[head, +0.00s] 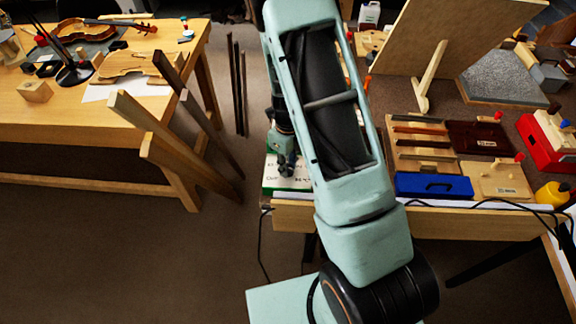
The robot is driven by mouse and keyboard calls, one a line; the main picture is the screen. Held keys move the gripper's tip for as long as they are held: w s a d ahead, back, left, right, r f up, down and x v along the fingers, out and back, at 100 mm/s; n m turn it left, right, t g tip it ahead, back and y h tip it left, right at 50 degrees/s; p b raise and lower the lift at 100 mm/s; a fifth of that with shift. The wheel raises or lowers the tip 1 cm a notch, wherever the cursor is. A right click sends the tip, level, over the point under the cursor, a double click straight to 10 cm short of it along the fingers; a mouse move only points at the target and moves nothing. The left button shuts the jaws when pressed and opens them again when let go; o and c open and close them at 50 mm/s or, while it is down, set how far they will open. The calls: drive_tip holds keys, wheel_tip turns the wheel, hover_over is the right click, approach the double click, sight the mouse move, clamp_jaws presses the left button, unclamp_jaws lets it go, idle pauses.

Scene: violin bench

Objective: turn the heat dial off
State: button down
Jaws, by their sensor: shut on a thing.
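A low box (273,181) with a white top, dark lettering and a green lower edge sits at the near left end of the right bench. It appears to be the heat unit. My gripper (287,170) is over its top, pointing down, small and partly hidden by my arm. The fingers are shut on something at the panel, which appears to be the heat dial. The dial itself is covered by the fingers, so its setting cannot be read.
My arm hides much of the bench's left part. To the right are a blue case (433,186), a wooden tool tray (392,150) and a yellow bottle (551,194). Wood strips (160,125) lean by the left bench (50,120), which holds violins.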

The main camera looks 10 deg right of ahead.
drive_tip(key=n+b, duration=0.1)
drive_tip(key=n, duration=0.3)
drive_tip(key=shift+b, duration=0.35)
drive_tip(key=n+b, duration=0.1)
drive_tip(key=n, duration=0.4)
drive_tip(key=shift+w+b, duration=0.1)
drive_tip(key=shift+b, duration=0.3)
drive_tip(key=n+b, duration=0.2)
drive_tip(key=n, duration=0.2)
drive_tip(key=shift+n, duration=0.3)
drive_tip(key=n+b, duration=0.1)
drive_tip(key=n, duration=0.3)
drive_tip(key=shift+b, duration=0.4)
drive_tip(key=n+b, duration=0.1)
drive_tip(key=n, duration=0.3)
drive_tip(key=n+b, duration=0.1)
drive_tip(key=n, duration=0.3)
drive_tip(key=shift+n+b, duration=0.3)
drive_tip(key=n, duration=0.4)
drive_tip(key=shift+n, duration=2.1)
